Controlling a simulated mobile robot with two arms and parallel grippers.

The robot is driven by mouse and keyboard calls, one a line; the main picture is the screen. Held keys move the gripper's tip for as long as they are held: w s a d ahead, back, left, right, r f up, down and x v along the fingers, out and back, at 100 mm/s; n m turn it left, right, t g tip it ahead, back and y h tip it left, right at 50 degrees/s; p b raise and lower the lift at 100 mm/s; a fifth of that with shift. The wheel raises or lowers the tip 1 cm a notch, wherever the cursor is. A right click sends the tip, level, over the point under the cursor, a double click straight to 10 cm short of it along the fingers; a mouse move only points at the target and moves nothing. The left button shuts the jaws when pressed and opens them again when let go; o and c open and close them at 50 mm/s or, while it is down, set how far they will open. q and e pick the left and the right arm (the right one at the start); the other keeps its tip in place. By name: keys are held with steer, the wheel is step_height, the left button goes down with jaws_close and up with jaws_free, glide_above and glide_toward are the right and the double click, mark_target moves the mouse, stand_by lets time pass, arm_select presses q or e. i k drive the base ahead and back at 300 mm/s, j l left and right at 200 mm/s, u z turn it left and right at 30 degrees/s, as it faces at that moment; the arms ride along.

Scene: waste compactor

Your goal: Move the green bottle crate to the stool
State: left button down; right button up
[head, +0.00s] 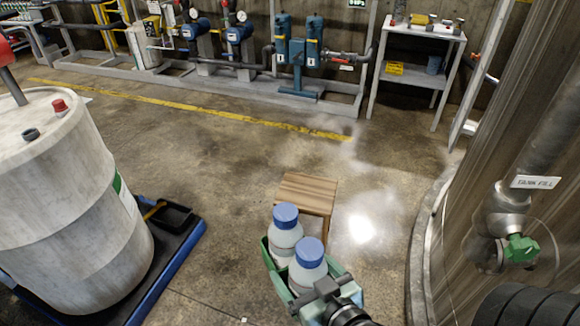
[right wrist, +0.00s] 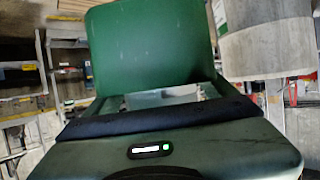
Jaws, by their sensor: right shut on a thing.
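The green bottle crate (head: 277,272) is at the bottom middle of the head view, with two white bottles (head: 285,240) with blue caps standing in it. My right gripper (head: 325,290) is shut on the crate's near right side. In the right wrist view a green crate wall (right wrist: 150,45) rises beyond the gripper. The wooden stool (head: 308,188) stands on the floor just beyond the crate. The crate overlaps the stool's lower front in the picture, and most of the stool's legs are hidden. The stool's visible top is bare. My left gripper is not in view.
A large white drum (head: 75,215) stands on a blue and black pallet (head: 185,250) at the left. A big round tank (head: 480,150) with a fill pipe and green valve (head: 521,248) is at the right. The floor (head: 220,160) beyond the stool is clear up to the pump skid.

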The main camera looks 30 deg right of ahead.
mark_target(307, 190)
steer(key=i, duration=2)
steer(key=z, duration=0.4)
steer(key=i+z, duration=0.15)
steer(key=z, duration=0.25)
steer(key=j+z, duration=0.1)
steer(key=z, duration=0.35)
steer(key=i+z, duration=0.1)
steer(key=z, duration=0.3)
